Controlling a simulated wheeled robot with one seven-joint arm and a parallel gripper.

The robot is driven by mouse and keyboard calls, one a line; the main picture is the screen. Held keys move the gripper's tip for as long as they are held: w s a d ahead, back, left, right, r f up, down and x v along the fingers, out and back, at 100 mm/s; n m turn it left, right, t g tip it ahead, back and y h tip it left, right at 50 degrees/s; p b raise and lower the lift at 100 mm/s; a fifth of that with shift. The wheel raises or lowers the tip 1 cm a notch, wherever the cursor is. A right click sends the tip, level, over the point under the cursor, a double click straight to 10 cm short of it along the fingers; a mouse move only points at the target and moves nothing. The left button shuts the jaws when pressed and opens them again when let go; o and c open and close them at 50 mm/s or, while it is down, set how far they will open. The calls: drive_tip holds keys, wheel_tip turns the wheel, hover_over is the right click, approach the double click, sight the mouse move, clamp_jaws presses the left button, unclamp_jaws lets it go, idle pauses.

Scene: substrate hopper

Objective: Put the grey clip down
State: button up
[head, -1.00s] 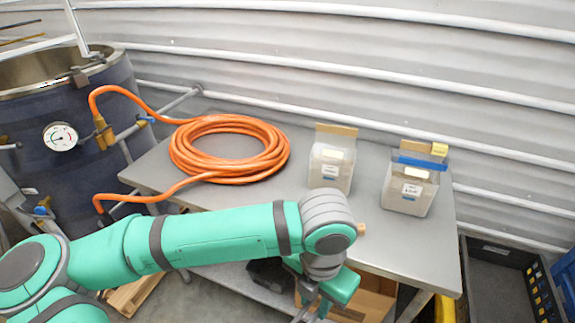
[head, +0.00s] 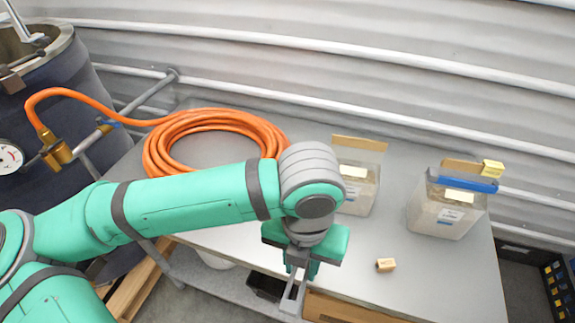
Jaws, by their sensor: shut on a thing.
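My gripper (head: 296,283) points down at the front edge of the grey table (head: 400,285), and its jaws are shut on the grey clip (head: 292,299). The clip is small and pale grey in this view. It hangs below the fingers, partly hidden by them, and its exact outline is hard to make out. I cannot tell whether it is over the tabletop or just in front of its edge.
A small tan block (head: 385,265) lies on the table to the right of my gripper. Two clear bags, one plain (head: 357,190) and one with a blue strip (head: 447,210), stand behind. A coiled orange hose (head: 160,160) lies at left. The tabletop around the block is clear.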

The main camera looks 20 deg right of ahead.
drive_tip(key=w+d+f, duration=0.1)
drive_tip(key=w+f, duration=0.1)
drive_tip(key=w, duration=0.2)
drive_tip(key=w+d+f, duration=0.1)
drive_tip(key=w+f, duration=0.2)
drive_tip(key=w, duration=0.1)
drive_tip(key=w+d+f, duration=0.2)
drive_tip(key=w+f, duration=0.1)
drive_tip(key=w, duration=0.1)
drive_tip(key=shift+w+f, duration=0.15)
drive_tip(key=shift+w, duration=0.2)
drive_tip(key=shift+w+d+f, duration=0.15)
drive_tip(key=shift+w+f, duration=0.3)
drive_tip(key=shift+f, duration=0.1)
drive_tip(key=shift+w+f, duration=0.15)
drive_tip(key=shift+f, duration=0.75)
drive_tip(key=shift+w+f, duration=0.1)
drive_tip(key=shift+f, duration=0.8)
drive_tip(key=shift+f, duration=0.15)
drive_tip(key=o, duration=1)
